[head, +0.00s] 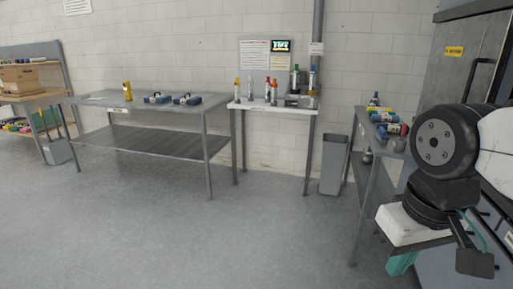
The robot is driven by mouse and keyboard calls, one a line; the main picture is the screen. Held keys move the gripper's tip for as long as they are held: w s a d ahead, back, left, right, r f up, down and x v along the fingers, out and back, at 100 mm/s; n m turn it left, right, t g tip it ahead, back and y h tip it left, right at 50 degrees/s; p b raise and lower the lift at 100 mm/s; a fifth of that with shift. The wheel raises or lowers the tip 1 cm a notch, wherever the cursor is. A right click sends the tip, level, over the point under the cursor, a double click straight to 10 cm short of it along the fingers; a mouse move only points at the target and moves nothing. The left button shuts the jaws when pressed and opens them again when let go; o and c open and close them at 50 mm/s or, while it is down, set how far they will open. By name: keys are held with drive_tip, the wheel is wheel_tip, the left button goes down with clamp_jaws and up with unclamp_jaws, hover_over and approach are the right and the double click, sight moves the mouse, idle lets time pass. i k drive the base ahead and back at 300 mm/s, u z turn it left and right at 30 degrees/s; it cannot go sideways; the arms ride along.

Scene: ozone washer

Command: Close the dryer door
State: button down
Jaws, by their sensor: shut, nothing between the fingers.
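A tall dark grey metal cabinet (455,75) stands at the right edge of the head view, with a yellow label and a dark vertical handle (480,85). It may be the dryer, but its label is too small to read. My arm covers its lower part, and the frame cuts off its right side. I cannot tell whether its door is open or shut. I cannot make out my gripper's fingers in this view.
A small side table (371,160) with several colored items stands left of the cabinet. A grey bin (334,165), a white-topped table (273,106) and a long metal bench (150,106) line the back wall. A shelf unit (35,60) stands far left. The middle floor is clear.

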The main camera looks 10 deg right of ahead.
sight(469, 56)
drive_tip(key=u, duration=0.15)
drive_tip(key=i, duration=2.05)
drive_tip(key=z, duration=0.75)
drive_tip(key=i, duration=1.05)
drive_tip(key=z, duration=0.9)
